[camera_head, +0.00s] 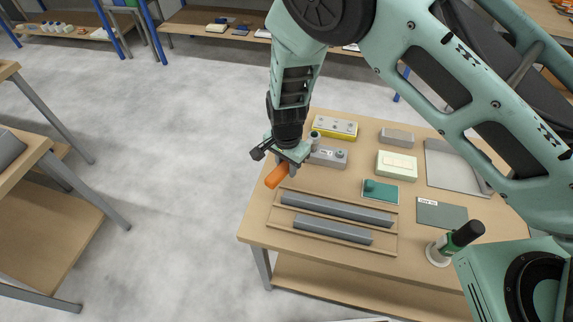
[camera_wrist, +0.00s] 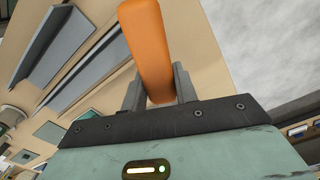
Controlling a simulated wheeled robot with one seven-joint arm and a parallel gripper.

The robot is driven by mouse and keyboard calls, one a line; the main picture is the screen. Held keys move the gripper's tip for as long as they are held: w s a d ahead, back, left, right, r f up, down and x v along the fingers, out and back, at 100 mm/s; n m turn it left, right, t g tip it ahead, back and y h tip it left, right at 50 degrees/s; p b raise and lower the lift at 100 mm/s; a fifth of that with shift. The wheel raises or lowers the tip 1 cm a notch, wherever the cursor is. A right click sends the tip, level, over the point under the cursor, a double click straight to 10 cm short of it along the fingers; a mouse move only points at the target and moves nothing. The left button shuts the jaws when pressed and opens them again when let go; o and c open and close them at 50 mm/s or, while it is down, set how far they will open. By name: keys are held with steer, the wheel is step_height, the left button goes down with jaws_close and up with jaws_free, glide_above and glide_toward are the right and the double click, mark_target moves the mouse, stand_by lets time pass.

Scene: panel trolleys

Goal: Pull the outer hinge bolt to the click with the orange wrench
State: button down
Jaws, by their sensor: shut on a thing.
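The orange wrench (camera_head: 277,176) is in my gripper (camera_head: 285,164) near the left edge of the table. Its orange handle (camera_wrist: 147,45) shows between the two grey fingers in the wrist view, with the jaws (camera_wrist: 158,92) closed on it. In the head view it is over or close above the tabletop; I cannot tell if it touches. A grey block with round fittings (camera_head: 327,154) stands just right of my gripper, partly hidden by it. I cannot make out which part is the outer hinge bolt, nor the wrench's working end.
Two long grey bars (camera_head: 337,209) lie between wooden strips on the table (camera_head: 258,228). A yellow box (camera_head: 335,127), a pale green box (camera_head: 396,165), a dark green block (camera_head: 380,192) and a black-topped green bottle (camera_head: 453,242) stand around. The floor to the left is free.

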steer(key=c, duration=1.9)
jaws_free()
steer(key=shift+c, duration=0.2)
jaws_close()
steer(key=shift+r+p, duration=1.8)
steer(key=shift+r, duration=0.75)
